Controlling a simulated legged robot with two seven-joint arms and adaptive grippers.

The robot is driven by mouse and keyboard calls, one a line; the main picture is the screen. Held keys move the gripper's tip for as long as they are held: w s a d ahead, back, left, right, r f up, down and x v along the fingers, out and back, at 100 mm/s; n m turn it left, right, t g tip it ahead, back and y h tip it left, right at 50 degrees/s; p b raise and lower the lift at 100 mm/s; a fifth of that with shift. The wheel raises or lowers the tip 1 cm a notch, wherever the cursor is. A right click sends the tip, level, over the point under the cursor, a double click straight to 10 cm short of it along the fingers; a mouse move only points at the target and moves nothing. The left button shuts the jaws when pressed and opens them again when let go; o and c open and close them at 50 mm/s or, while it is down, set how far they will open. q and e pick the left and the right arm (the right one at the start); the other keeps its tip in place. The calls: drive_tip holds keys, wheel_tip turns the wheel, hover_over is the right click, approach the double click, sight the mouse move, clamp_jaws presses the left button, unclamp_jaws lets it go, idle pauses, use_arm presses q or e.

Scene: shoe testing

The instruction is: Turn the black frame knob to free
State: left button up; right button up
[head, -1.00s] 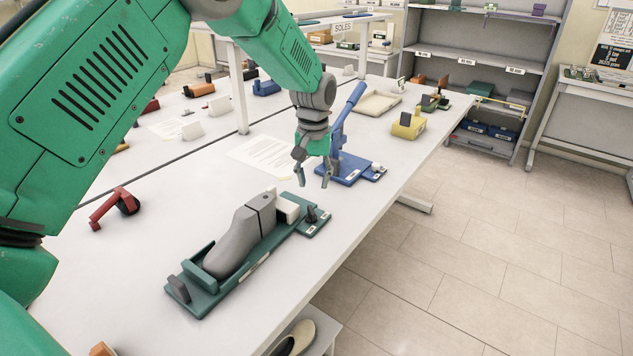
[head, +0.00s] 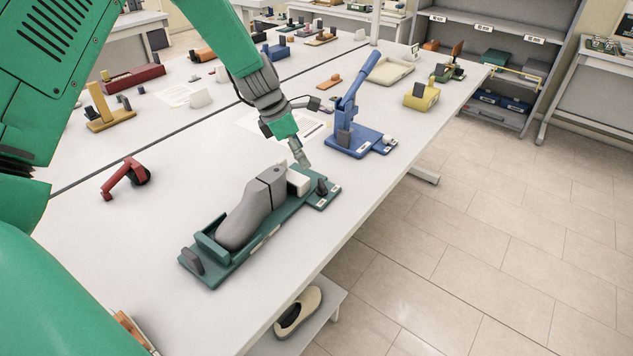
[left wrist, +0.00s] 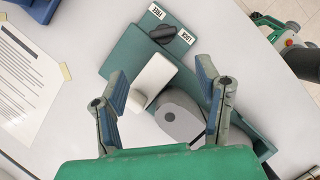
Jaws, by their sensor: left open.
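The dark green frame (head: 216,277) lies on the white table and holds a grey shoe last (head: 246,213) and a white block (head: 298,180). The black frame knob (head: 322,186) stands on its far right end. In the left wrist view the black knob (left wrist: 163,34) sits between two small white labels; one appears to read LOCK (left wrist: 185,37). My left gripper (head: 301,160) is open and empty, pointing down just behind and above the knob end. In the left wrist view its fingers (left wrist: 160,72) spread above the white block, with the knob beyond them. My right gripper is not seen.
A blue lever press (head: 352,140) stands just behind the frame. A paper sheet (left wrist: 22,85) lies beside it. A red tool (head: 125,180) lies to the left, and a yellow block (head: 421,97) farther back. The table's right edge runs close to the frame.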

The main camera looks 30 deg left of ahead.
sight(323, 183)
use_arm(q)
drive_tip(key=d+f, duration=0.1)
drive_tip(key=f, duration=0.1)
drive_tip(key=w+d+f, duration=0.1)
drive_tip(key=f, duration=0.1)
drive_tip(key=w+d+f, duration=0.1)
drive_tip(key=d+f, duration=0.1)
drive_tip(key=shift+w+f, duration=0.1)
drive_tip(key=shift+f, duration=0.1)
drive_tip(key=f, duration=0.2)
drive_tip(key=w+f, duration=0.1)
drive_tip(key=shift+a+f+p, duration=0.25)
drive_tip(key=shift+a+p, duration=0.05)
drive_tip(key=shift+p, duration=0.05)
drive_tip(key=shift+w+a+f, duration=0.1)
drive_tip(key=shift+a+f, duration=0.15)
drive_tip(key=shift+f, duration=0.25)
drive_tip(key=shift+d+r, duration=0.2)
drive_tip(key=shift+d, duration=0.3)
drive_tip(key=shift+c, duration=0.4)
drive_tip(key=shift+d+r, duration=0.1)
drive_tip(key=shift+d, duration=0.3)
drive_tip(key=c, duration=1.1)
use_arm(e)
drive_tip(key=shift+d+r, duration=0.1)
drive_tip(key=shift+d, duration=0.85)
